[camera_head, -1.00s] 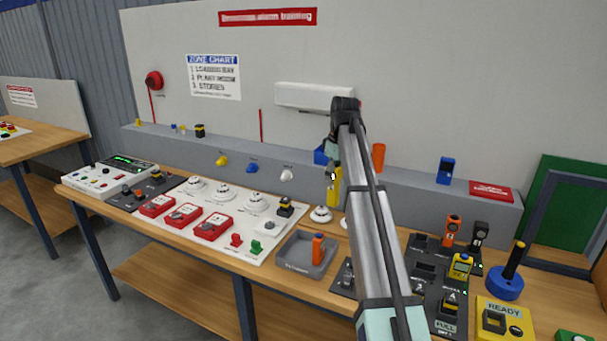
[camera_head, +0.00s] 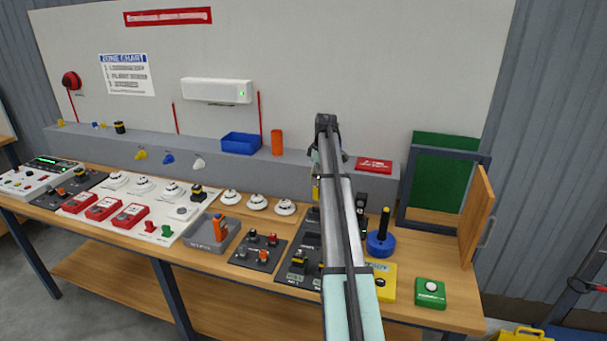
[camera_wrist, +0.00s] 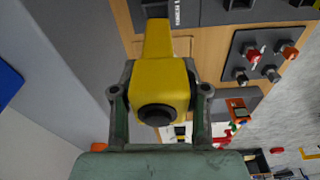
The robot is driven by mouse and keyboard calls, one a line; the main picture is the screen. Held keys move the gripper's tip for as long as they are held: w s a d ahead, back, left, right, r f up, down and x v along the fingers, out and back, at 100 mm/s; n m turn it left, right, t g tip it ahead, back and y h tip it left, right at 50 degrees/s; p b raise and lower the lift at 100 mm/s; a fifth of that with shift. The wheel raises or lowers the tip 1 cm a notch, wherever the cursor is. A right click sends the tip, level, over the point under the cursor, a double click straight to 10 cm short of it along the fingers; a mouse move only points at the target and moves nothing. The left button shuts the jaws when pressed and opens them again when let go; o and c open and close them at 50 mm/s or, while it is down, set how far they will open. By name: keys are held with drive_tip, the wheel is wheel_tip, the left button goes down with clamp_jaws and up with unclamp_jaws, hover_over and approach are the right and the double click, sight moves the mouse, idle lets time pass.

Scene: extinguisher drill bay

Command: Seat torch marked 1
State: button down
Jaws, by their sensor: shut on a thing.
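My gripper (camera_wrist: 158,100) is shut on a yellow torch-like thing (camera_wrist: 162,78) with a black round end, seen in the wrist view. Its number does not show. In the head view only a yellow sliver of it (camera_head: 315,190) shows beside my arm, which hides the gripper. The held thing is above the bench, apart from the dark rack (camera_head: 296,268). The rack holds a yellow-and-black piece at its front, and my arm covers much of it. A black torch-like thing (camera_head: 362,200) stands upright just right of my arm.
A grey tray (camera_head: 196,236) with an orange piece and a dark panel with knobs (camera_head: 244,259) lie left of the rack. A blue base with a black handle (camera_head: 381,243), a yellow block (camera_head: 385,268) and a green button box (camera_head: 431,292) stand right. A blue bin (camera_head: 240,143) sits on the ledge.

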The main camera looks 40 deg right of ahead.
sight(315, 195)
drive_tip(key=shift+w, duration=0.3)
drive_tip(key=shift+n, duration=0.4)
drive_tip(key=shift+w+f, duration=0.15)
drive_tip(key=shift+f, duration=0.15)
drive_tip(key=shift+f+b, duration=1.1)
drive_tip(key=shift+f, duration=1.25)
drive_tip(key=shift+f+b, duration=0.45)
drive_tip(key=shift+f, duration=1.4)
idle(0.8)
drive_tip(key=c, duration=0.5)
unclamp_jaws()
